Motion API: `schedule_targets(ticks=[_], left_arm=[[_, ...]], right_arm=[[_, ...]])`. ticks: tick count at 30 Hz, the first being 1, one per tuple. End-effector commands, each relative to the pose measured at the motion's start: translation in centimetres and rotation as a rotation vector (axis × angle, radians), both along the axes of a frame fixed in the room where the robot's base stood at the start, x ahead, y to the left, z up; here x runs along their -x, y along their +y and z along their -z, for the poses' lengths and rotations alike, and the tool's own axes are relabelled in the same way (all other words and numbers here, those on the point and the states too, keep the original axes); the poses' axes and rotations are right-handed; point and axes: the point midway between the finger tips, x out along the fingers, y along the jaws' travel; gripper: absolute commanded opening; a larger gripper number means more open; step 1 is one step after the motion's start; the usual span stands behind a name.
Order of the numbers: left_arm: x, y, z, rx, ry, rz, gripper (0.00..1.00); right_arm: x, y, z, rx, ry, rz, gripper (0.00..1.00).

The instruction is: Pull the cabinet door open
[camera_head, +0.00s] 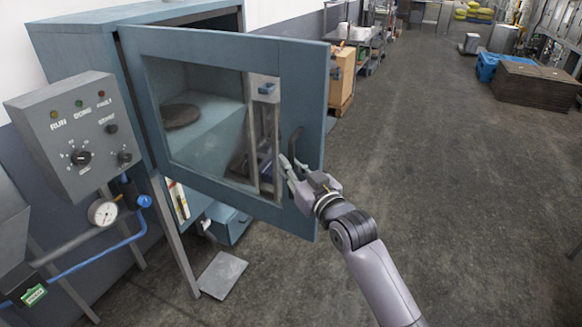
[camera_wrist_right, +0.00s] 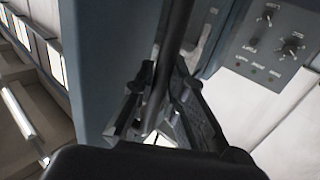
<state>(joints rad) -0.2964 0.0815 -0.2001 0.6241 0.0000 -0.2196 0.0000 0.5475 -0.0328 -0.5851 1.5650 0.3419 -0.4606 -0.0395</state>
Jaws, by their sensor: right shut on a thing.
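The blue cabinet (camera_head: 70,52) stands at the left in the head view. Its door (camera_head: 222,44), with a large window, is swung partway open, hinged at its left side. A dark handle (camera_head: 294,143) sits near the door's right edge. My right gripper (camera_head: 288,168) is at this handle, its fingers shut around it. In the right wrist view the handle (camera_wrist_right: 178,50) runs down between the fingers of the right gripper (camera_wrist_right: 165,95). A dark round pan (camera_head: 182,115) shows inside the cabinet through the window. My left gripper is not in view.
A grey control box (camera_head: 65,135) with knobs juts out left of the door. A gauge (camera_head: 103,212) and pipes are below it. A flat grey plate (camera_head: 222,275) lies low near the cabinet's leg. The floor (camera_head: 440,170) to the right is clear.

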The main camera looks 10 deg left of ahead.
Motion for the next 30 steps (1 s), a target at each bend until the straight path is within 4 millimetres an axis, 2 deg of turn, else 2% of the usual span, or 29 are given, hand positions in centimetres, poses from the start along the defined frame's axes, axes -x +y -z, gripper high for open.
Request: schedule_targets(ticks=[1,2,11,23,30], left_arm=[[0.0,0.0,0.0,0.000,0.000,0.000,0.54],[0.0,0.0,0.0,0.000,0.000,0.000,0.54],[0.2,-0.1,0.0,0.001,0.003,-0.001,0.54],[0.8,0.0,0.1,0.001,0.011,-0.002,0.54],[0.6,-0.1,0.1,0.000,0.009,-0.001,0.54]], right_arm=[[0.0,0.0,-0.3,-0.005,-0.004,0.000,0.00],[0.0,0.0,-0.2,-0.005,-0.004,0.000,0.13],[0.0,0.0,-0.1,-0.002,-0.001,0.000,0.33],[0.5,-0.4,0.1,-0.001,0.001,0.000,0.33],[3.4,-2.9,0.2,0.000,0.001,0.001,0.33]])
